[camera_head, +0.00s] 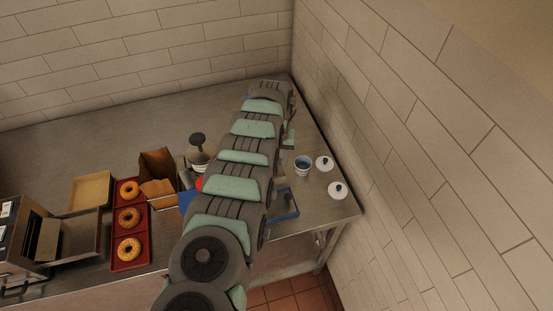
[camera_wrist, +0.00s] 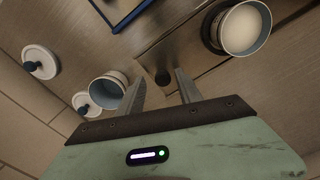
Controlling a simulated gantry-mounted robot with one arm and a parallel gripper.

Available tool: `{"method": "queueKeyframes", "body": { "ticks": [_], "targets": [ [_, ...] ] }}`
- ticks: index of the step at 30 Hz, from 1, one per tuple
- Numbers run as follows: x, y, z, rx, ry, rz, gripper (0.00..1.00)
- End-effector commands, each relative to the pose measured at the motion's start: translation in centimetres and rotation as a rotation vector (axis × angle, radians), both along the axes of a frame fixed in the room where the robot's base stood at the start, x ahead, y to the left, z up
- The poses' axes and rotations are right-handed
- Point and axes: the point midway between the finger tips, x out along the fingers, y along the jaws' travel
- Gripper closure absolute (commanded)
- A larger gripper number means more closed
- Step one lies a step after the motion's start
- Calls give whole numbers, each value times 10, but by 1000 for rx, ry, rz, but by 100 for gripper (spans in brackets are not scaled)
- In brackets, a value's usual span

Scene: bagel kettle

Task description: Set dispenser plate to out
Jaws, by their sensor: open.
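My gripper (camera_wrist: 163,82) is open in the wrist view, its two fingers apart. I see no contact between the fingers and the knob. In the head view my arm covers the gripper and this spot.
Close by are a blue-rimmed cup (camera_wrist: 108,90), a bowl with pale contents (camera_wrist: 243,27), two white lids (camera_wrist: 40,62) with dark knobs, and a blue-edged tray (camera_wrist: 125,12). A red tray (camera_head: 130,262) of bagels lies left. A brick wall (camera_head: 420,150) bounds the counter's right side.

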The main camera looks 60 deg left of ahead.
Motion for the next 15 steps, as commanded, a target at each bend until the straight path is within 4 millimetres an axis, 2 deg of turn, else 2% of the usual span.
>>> {"method": "queueKeyframes", "body": {
  "ticks": [2,15],
  "targets": [
    [-2,1,17,0,1,2,58],
    [1,1,73,3,-1,-1,58]
  ]
}}
